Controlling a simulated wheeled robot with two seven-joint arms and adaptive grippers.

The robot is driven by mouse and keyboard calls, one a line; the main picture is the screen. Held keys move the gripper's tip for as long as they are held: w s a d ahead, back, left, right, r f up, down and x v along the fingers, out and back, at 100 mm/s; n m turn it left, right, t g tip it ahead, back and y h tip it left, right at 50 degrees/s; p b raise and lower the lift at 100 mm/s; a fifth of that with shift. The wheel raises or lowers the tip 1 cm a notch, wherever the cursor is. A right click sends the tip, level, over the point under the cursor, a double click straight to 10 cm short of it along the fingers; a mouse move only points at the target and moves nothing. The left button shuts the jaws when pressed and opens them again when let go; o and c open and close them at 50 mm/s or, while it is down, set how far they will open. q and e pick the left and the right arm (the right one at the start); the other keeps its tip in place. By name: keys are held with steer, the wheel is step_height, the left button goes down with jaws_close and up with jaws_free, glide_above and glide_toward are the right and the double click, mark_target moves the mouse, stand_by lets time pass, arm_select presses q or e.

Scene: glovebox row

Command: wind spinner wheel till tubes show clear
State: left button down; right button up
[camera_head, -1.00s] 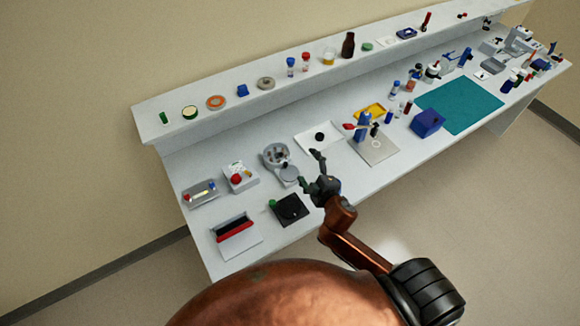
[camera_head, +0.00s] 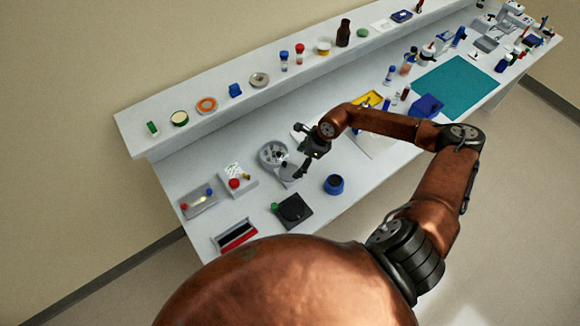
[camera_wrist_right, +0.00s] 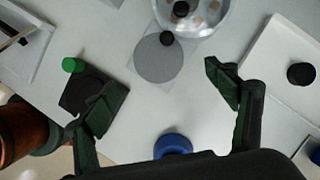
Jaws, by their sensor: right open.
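The spinner (camera_head: 270,150) is a grey round bowl on the bench, with a flat grey disc, its wheel (camera_head: 288,172), at its front right. In the right wrist view the bowl (camera_wrist_right: 215,22) is cut by the top edge; brownish round spots show inside it, too small to tell how clear the tubes are. The grey wheel (camera_wrist_right: 156,62) lies below it with a dark knob (camera_wrist_right: 167,38) at its rim. My right gripper (camera_head: 303,168) is open and empty, over the bench just right of the wheel; it also shows in the right wrist view (camera_wrist_right: 166,92), apart from the knob. My left gripper is not seen.
A blue round pot (camera_head: 334,185) stands right of the wheel. A black square plate (camera_head: 294,209) with a green knob (camera_head: 274,206) lies in front. A white box (camera_head: 236,181) stands left. A white tray (camera_wrist_right: 284,43) with a black round piece (camera_wrist_right: 301,74) lies right.

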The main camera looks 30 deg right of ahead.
mark_target(290, 172)
steer(key=shift+p+x, duration=0.5)
steer(key=shift+x, duration=3.05)
steer(key=shift+s, duration=0.1)
steer(key=c, duration=1.2)
steer(key=shift+c, duration=0.2)
